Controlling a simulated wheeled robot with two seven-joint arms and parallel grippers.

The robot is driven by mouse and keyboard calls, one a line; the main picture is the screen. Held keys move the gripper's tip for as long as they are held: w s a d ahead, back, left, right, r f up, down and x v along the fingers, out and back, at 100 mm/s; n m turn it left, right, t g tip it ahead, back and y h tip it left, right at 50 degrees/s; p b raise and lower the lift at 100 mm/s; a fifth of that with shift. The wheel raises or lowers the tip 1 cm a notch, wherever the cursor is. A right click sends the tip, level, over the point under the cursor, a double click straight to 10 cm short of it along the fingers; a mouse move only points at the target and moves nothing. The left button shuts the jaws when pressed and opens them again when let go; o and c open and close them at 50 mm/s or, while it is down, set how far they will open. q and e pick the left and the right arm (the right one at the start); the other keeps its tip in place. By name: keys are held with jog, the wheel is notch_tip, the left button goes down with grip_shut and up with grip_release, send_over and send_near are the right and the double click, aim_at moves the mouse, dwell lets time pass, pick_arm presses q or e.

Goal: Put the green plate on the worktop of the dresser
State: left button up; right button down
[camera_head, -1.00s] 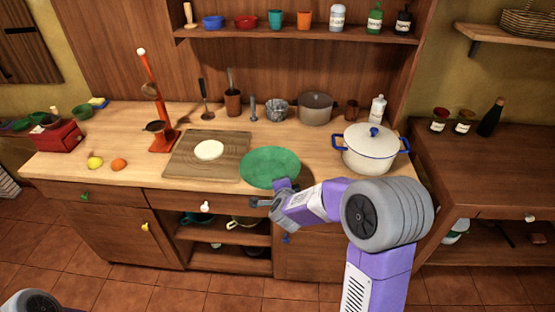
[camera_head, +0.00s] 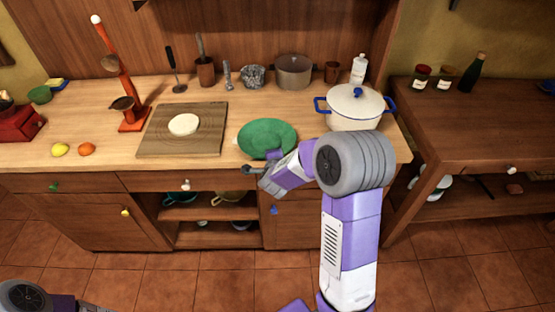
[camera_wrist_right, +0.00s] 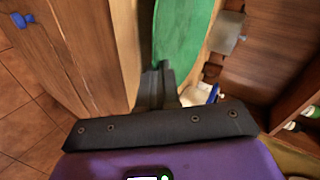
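The green plate (camera_head: 267,137) is over the front part of the dresser's wooden worktop (camera_head: 90,129), between the cutting board and the white pot. I cannot tell whether it rests on the wood or hangs just above it. My right gripper (camera_head: 249,171) is at the plate's near rim, by the worktop's front edge. In the right wrist view the plate (camera_wrist_right: 182,30) stretches away from the fingers (camera_wrist_right: 157,82), which are close together at its rim and appear shut on it. My left gripper is not in view; only part of my left arm shows at bottom left.
A cutting board (camera_head: 152,146) with a white round piece on it lies left of the plate. A white pot (camera_head: 354,110) with blue handles stands to the right. A lemon (camera_head: 59,150) and an orange fruit (camera_head: 87,149) lie at the front left. Utensils and a grey pot (camera_head: 294,73) line the back.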

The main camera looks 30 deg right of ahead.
jog(key=shift+r, duration=0.1)
jog(key=shift+f, duration=0.2)
jog(key=c, duration=1.6)
grip_release()
jog(key=shift+c, duration=0.2)
jog(key=shift+r, duration=0.15)
